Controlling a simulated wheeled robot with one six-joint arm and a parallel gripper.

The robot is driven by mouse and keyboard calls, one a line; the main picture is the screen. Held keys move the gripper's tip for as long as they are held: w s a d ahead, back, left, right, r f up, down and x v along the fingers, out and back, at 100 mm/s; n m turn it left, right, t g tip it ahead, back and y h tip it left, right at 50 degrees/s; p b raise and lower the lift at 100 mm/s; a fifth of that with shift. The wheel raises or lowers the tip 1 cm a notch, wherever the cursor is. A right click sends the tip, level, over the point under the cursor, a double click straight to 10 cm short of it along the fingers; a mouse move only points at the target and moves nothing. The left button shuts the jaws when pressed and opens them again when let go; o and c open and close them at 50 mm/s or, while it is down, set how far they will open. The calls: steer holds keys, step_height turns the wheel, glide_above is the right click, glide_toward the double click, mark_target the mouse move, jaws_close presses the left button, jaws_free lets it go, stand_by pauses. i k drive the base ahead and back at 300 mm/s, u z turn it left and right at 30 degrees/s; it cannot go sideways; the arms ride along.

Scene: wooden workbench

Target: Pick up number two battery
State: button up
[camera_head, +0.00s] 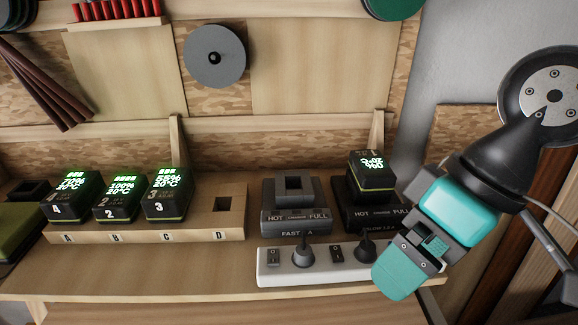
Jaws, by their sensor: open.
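The number two battery (120,195) is a dark block with a green-lit top reading 100% and a "2" on its front. It sits in slot B of the wooden rack (90,236), between battery 4 (66,197) in slot A and battery 3 (168,193) in slot C. My gripper (402,268), teal and black, is open at the right, above the right end of the power strip. It is far from battery 2 and holds nothing that I can see. One finger hides most of the other.
Slot D (223,204) is empty. The fast charger (295,219) has an empty socket. The slow charger (362,217) holds another lit battery (371,172). A white power strip (318,262) with plugs and switches lies in front of the chargers. The bench front (150,283) is clear.

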mark_target(120, 204)
steer(key=u, duration=0.05)
steer(key=k, duration=0.5)
steer(key=z, duration=2.35)
steer(key=k, duration=1.75)
steer(key=u, duration=2.3)
steer(key=i, duration=1.05)
